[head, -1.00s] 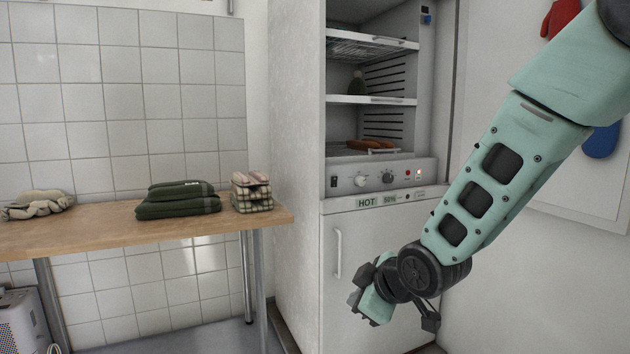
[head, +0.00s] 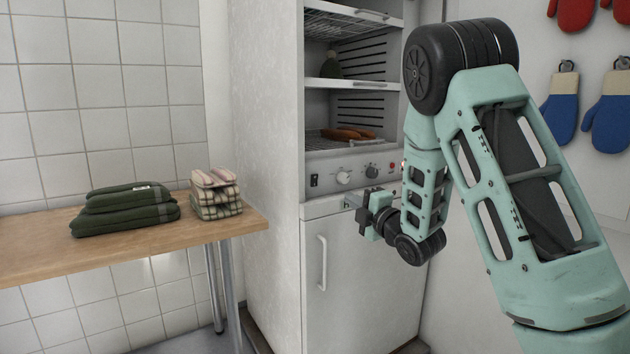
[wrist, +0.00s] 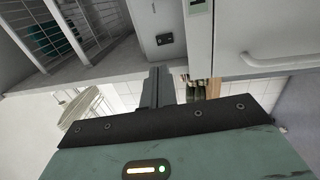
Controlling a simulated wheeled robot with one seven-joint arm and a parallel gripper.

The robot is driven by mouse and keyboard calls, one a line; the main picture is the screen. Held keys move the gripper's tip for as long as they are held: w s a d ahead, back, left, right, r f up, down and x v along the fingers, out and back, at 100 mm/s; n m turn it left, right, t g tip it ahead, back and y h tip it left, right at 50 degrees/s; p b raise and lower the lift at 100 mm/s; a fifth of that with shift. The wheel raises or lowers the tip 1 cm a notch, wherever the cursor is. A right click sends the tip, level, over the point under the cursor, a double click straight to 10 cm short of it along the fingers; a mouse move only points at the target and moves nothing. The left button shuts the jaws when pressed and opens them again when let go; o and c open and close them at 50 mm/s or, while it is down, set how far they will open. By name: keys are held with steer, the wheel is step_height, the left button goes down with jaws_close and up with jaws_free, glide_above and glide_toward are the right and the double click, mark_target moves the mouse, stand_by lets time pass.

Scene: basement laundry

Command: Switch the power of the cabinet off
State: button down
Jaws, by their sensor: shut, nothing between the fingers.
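The cabinet (head: 318,285) is a tall white unit with open shelves above and a closed door below. Its control strip (head: 328,165) has a small black rocker switch (head: 314,181) at the left end. The switch also shows in the wrist view (wrist: 165,39), just above the fingertips. My gripper (head: 352,199) is shut and empty, in front of the strip's lower edge, to the right of and slightly below the switch in the head view. In the wrist view the closed fingers (wrist: 157,72) point toward the strip, seemingly apart from the switch. I cannot tell the switch's position.
A white knob (head: 343,177), a dark knob (head: 371,171) and a red light (head: 392,166) sit along the strip. The lower door has a vertical handle (head: 322,262). A wooden table (head: 150,240) at left bears green towels (head: 125,210) and checked cloths (head: 215,192). Mitts (head: 562,105) hang at right.

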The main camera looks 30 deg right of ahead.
mark_target(316, 175)
steer(key=shift+w, duration=0.1)
steer(key=w, duration=0.4)
steer(key=w+r, duration=0.1)
steer(key=w, duration=0.4)
steer(key=w+b, duration=0.1)
steer(key=w, duration=0.3)
steer(key=shift+w+a+r, duration=0.25)
steer(key=shift+w+r, duration=0.1)
steer(key=shift+w+r+b, duration=0.15)
steer(key=shift+w+b, duration=0.15)
steer(key=shift+b, duration=0.1)
steer(key=shift+r+p, duration=0.3)
steer(key=shift+p, duration=0.05)
